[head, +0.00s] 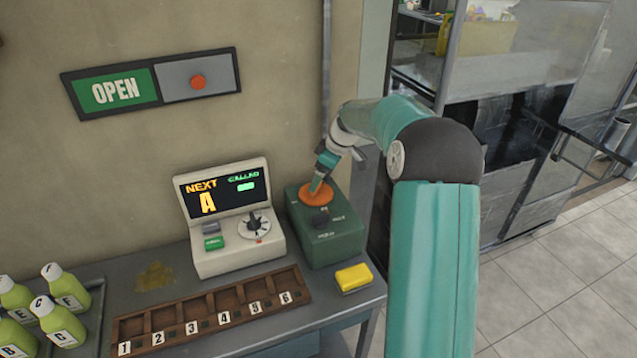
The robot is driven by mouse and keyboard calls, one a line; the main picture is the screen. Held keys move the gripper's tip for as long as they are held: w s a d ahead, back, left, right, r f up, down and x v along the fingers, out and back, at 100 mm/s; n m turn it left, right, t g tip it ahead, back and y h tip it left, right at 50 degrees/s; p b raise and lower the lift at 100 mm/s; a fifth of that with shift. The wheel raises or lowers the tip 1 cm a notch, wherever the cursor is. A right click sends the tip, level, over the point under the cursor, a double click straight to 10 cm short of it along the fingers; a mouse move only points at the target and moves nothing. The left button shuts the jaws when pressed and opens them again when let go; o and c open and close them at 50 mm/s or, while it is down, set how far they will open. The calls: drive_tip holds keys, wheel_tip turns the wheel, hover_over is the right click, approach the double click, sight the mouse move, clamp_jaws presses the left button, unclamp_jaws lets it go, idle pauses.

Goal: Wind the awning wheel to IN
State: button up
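No wheel marked as the awning wheel, and no IN mark, can be read in the head view. A green box (340,246) on the bench has an orange disc (308,197) on its top and a black knob (320,217) in front of that. My gripper (315,187) points down at the orange disc, at or just above it. Whether it touches the disc cannot be told. The fingers are too small and partly hidden to show whether they are open or shut. Small marks around the knob are too blurred to read surely.
A cream console (220,264) showing NEXT A, with a dial, stands left of the green box. A yellow block (353,278), a numbered wooden tray (172,320) and lettered bottles (62,326) share the bench. An OPEN sign (115,92) hangs above. Tiled floor lies right.

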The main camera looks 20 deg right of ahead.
drive_tip(key=x, duration=0.4)
drive_tip(key=shift+d+f, duration=0.1)
drive_tip(key=shift+f, duration=0.05)
drive_tip(key=c, duration=1)
